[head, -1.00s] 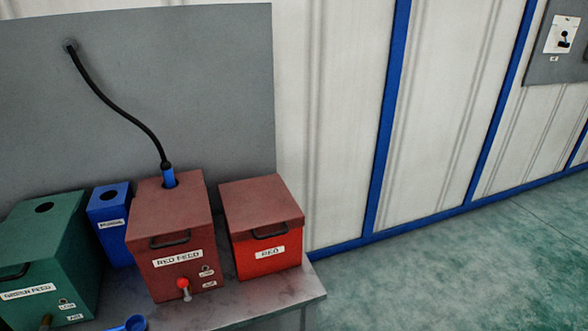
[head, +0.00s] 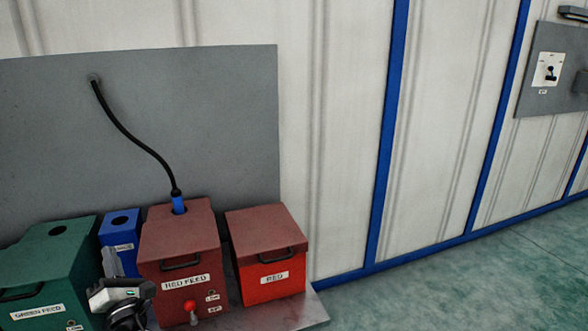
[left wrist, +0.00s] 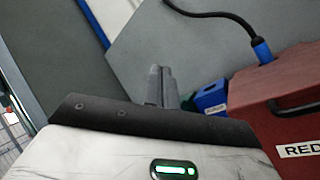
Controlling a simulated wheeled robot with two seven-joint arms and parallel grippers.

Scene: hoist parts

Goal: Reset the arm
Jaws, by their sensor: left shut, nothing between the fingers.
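My left gripper (head: 112,262) shows at the lower left of the head view, in front of the blue box and between the green and red feed boxes. Its fingers point up and are closed together with nothing between them. They also show in the left wrist view (left wrist: 158,85), shut and empty. The red feed box (head: 180,250) has a blue plug (head: 179,205) in its top hole, with a black cable (head: 135,142) running up to the grey panel. My right gripper is in neither view.
A green feed box (head: 45,270) stands at the left and a small blue box (head: 119,228) behind my gripper. A red bin (head: 268,255) with a lid stands at the bench's right end. A wall switch panel (head: 550,72) is at the far right. The floor at right is clear.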

